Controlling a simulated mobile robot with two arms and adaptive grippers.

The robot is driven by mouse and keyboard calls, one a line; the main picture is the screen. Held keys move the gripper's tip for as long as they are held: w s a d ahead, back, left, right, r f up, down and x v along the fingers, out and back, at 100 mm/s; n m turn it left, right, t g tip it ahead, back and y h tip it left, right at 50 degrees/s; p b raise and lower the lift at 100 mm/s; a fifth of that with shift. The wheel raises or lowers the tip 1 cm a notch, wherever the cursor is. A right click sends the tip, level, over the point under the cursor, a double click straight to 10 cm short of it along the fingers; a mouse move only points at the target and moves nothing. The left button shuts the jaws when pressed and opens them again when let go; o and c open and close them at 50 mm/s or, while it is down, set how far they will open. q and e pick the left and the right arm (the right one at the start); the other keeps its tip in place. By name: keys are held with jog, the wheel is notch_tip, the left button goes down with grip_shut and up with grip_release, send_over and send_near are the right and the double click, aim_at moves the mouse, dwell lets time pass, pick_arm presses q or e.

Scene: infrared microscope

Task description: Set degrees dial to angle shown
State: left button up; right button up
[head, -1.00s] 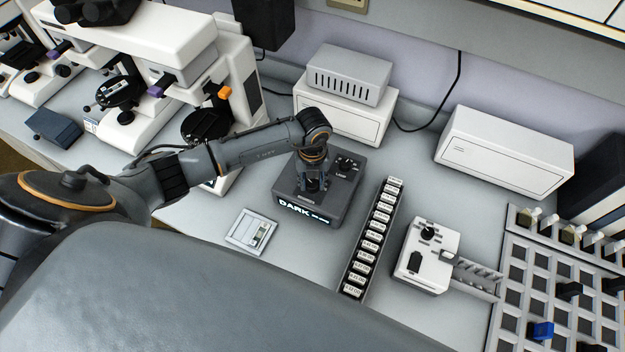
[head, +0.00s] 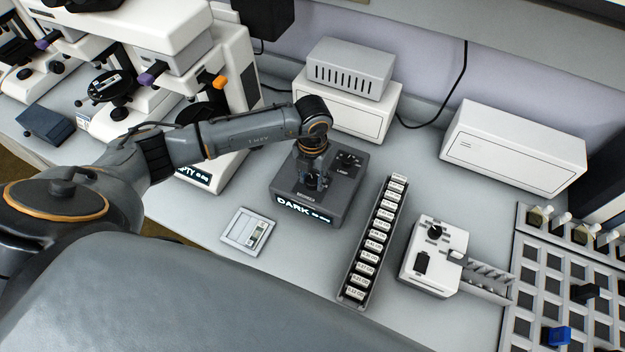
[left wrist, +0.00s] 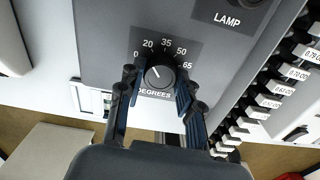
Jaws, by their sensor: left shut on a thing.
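The degrees dial (left wrist: 159,76) is a round dark knob on the dark grey control box (head: 343,190), with marks 0, 20, 35, 50 and 65 around it in the left wrist view. Its white pointer line leans to the upper left, roughly between 0 and 20. My left gripper (left wrist: 157,88) is shut on the dial, one finger on each side; in the head view the gripper (head: 313,183) hides the dial. The box's front display (head: 304,210) reads DARK, with smaller text too small to read. My right gripper is not in view.
A lamp knob (head: 348,158) sits behind the dial on the same box. A small pale card-like panel (head: 248,231) lies in front. A long rack of labelled pieces (head: 372,240) and a white device (head: 434,257) stand to the right. Microscopes (head: 190,50) stand at left.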

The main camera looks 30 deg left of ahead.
aim_at(312, 180)
pick_arm(q)
jog(key=shift+m, duration=0.4)
jog(key=o, duration=1.1)
jog(key=shift+o, duration=0.2)
notch_tip(312, 180, up, 12)
jog(key=shift+s+f, duration=0.1)
